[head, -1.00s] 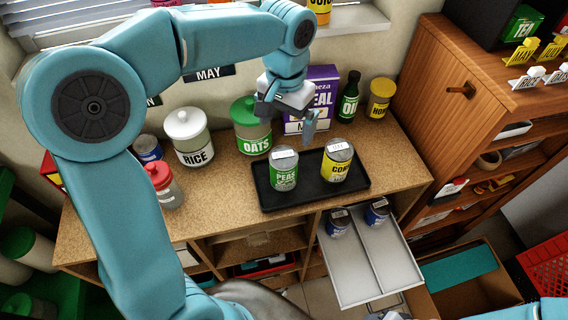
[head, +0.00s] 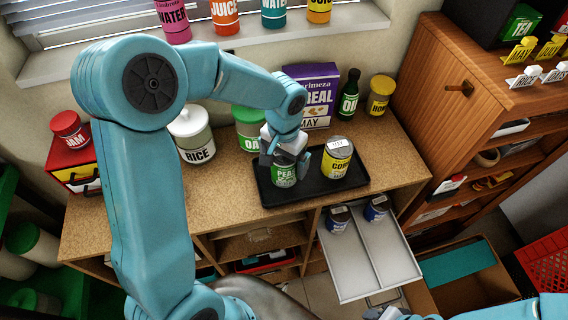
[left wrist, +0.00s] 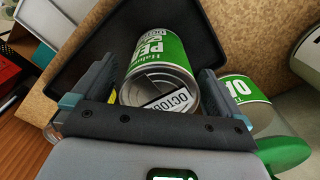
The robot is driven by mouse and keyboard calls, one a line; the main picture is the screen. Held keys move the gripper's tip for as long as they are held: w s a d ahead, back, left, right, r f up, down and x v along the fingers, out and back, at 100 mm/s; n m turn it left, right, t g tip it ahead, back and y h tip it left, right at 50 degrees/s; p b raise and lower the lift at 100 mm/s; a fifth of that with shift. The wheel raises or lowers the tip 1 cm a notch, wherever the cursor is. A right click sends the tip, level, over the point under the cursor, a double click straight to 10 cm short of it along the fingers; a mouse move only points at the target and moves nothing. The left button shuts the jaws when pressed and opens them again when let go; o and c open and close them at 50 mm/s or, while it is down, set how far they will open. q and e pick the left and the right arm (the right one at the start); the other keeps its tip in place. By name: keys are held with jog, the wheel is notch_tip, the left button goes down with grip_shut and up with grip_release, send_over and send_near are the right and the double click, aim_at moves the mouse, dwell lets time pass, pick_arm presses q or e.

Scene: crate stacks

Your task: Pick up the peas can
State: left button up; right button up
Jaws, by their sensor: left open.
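The green-labelled peas can (head: 284,174) stands upright on the black tray (head: 322,193), at its left end. It also shows in the left wrist view (left wrist: 165,57), between the two fingers. My left gripper (head: 286,163) is open, with one finger on each side of the can's upper part. I cannot tell whether the fingers touch the can. The gripper hides the can's top in the head view. A yellow-labelled corn can (head: 337,162) stands on the tray to the right of the peas can. My right gripper does not show clearly.
An oats jar (head: 247,122), a rice jar (head: 195,147), a cereal box (head: 318,85) and an oil bottle (head: 348,100) stand behind the tray. An open drawer (head: 363,265) below holds two blue cans.

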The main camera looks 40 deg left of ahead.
pick_arm(q)
jog(key=c, duration=1.4)
jog(key=shift+w+r, duration=0.1)
